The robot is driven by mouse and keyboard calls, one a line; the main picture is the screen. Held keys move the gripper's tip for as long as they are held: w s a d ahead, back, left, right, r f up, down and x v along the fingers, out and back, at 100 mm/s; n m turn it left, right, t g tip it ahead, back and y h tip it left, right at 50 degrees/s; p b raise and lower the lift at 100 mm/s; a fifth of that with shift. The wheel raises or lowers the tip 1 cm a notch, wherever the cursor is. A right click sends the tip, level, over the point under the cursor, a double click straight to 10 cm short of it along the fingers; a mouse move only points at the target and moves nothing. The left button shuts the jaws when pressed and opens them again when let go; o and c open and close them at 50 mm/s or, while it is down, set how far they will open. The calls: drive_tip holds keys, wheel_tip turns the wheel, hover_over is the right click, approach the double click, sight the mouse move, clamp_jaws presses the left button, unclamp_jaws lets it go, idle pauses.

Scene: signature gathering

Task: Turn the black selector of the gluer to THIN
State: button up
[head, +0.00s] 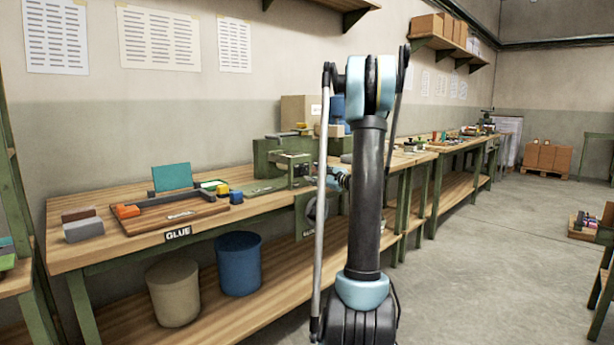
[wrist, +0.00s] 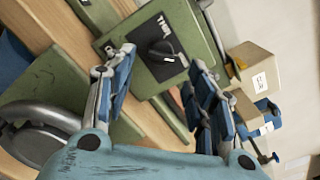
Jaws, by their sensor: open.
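The gluer is a green machine (head: 264,155) on the wooden bench in the head view, partly hidden behind my arm. In the wrist view its green housing (wrist: 196,28) carries a black plate with white lettering that seems to read THIN near the top. The black selector (wrist: 161,50) is a round knob with a small pale mark on that plate. My gripper (wrist: 163,66) is open and empty, with its blue-padded fingers apart on either side of the selector's line of view. I cannot tell the remaining gap to the knob.
A grey handwheel (wrist: 45,125) is at lower left in the wrist view. Cardboard boxes (wrist: 250,68) stand at right.

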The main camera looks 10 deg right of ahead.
sight(305, 171)
drive_tip(key=shift+x, duration=2.65)
drive_tip(key=c, duration=1.1)
